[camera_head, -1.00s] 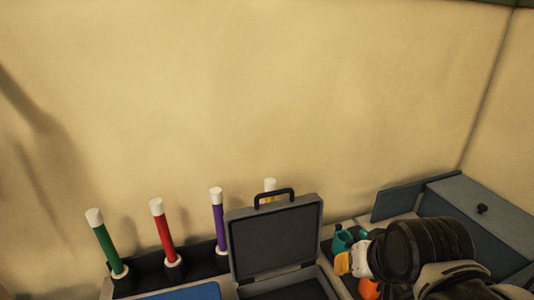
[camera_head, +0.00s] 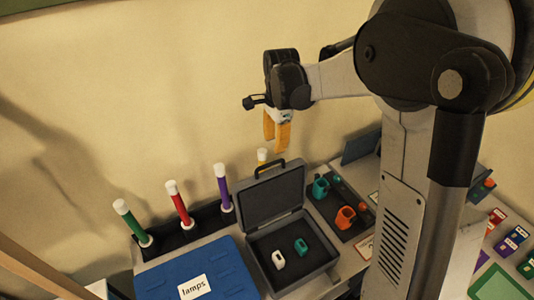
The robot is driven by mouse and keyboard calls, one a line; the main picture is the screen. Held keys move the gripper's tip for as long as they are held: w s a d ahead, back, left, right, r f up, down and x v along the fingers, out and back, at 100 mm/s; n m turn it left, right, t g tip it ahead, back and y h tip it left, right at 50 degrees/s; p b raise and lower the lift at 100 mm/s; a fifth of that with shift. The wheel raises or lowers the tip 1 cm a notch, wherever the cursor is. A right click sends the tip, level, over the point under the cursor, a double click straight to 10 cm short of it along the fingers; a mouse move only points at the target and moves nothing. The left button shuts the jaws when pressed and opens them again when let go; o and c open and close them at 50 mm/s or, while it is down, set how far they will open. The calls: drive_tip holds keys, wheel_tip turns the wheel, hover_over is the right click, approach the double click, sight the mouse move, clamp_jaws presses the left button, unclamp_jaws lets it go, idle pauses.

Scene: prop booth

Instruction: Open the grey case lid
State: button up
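The grey case (camera_head: 318,277) stands on the table with its lid (camera_head: 272,195) raised, tilted back and clear of the base. A black handle (camera_head: 273,168) sits on the lid's top edge. A white mug-like piece (camera_head: 278,259) and a teal one (camera_head: 301,246) lie in the dark interior. My gripper (camera_head: 276,140) hangs above and behind the lid, with its orange fingers pointing down. The fingers look apart with nothing between them, and they do not touch the lid.
A blue case labelled "lamps" (camera_head: 218,258) lies left of the grey case. Green, red, purple and yellow sticks stand in a black rack (camera_head: 185,237) behind. A dark tray (camera_head: 338,222) with teal and orange mugs is at the right. The tan wall is close behind.

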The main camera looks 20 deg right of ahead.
sight(273, 163)
drive_tip(key=f, duration=0.9)
drive_tip(key=shift+w+a+f, duration=0.1)
drive_tip(key=shift+w+f, duration=0.05)
drive_tip(key=shift+w, duration=0.2)
clamp_jaws()
